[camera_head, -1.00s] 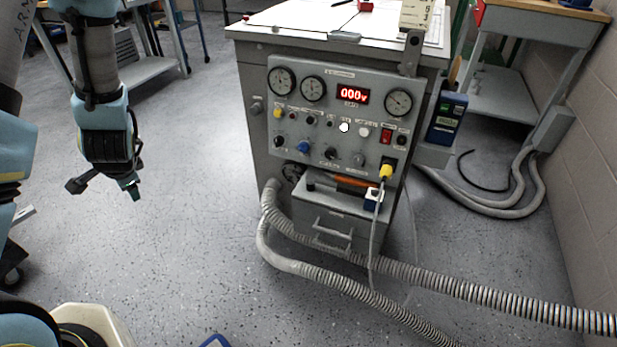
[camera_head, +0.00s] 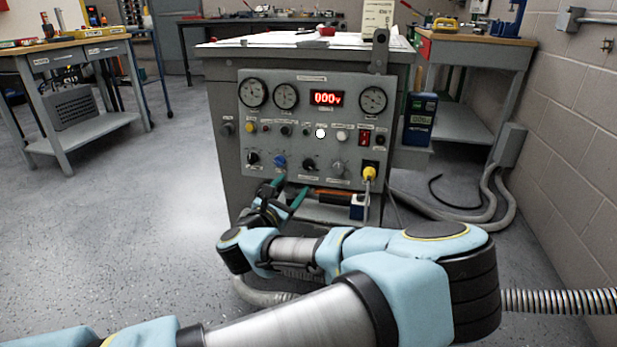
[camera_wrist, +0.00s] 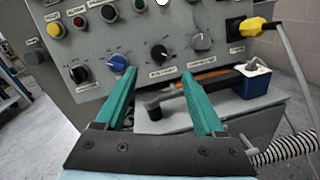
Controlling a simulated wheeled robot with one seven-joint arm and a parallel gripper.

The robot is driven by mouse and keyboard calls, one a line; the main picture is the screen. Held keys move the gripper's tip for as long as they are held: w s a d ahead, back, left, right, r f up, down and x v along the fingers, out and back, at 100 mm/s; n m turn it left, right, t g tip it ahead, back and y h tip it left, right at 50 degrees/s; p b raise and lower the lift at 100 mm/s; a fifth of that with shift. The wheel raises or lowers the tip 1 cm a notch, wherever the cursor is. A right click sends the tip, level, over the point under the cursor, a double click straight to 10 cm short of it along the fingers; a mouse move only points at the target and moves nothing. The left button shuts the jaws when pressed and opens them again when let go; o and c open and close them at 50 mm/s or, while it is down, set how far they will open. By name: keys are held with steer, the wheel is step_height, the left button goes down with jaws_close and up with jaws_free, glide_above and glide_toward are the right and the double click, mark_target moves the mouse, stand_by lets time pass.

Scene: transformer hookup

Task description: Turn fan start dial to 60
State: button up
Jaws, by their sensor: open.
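The grey control panel (camera_head: 349,142) carries a bottom row of dials: a black dial (camera_head: 253,158), a blue dial (camera_head: 279,162), a middle black dial (camera_head: 309,165) and a grey dial (camera_head: 337,170). Their labels are too small to read, so I cannot tell which is the fan start dial. My gripper (camera_head: 291,187) is open and empty, in front of and below this row. In the wrist view its green fingers (camera_wrist: 159,76) point at the panel. The middle black dial (camera_wrist: 159,54) shows between and beyond the tips, apart from them.
A ledge (camera_wrist: 170,122) below the dials holds an orange-and-black tool (camera_wrist: 193,89) and a blue box (camera_wrist: 251,79). A yellow plug (camera_head: 369,173) with a hanging cable is at the panel's lower right. The display (camera_head: 326,98) reads 000v. Open floor lies to the left.

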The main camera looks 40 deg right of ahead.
mark_target(307, 166)
steer(key=b+x, duration=0.1)
steer(key=x, duration=0.9)
steer(key=shift+w, duration=0.2)
jaws_close()
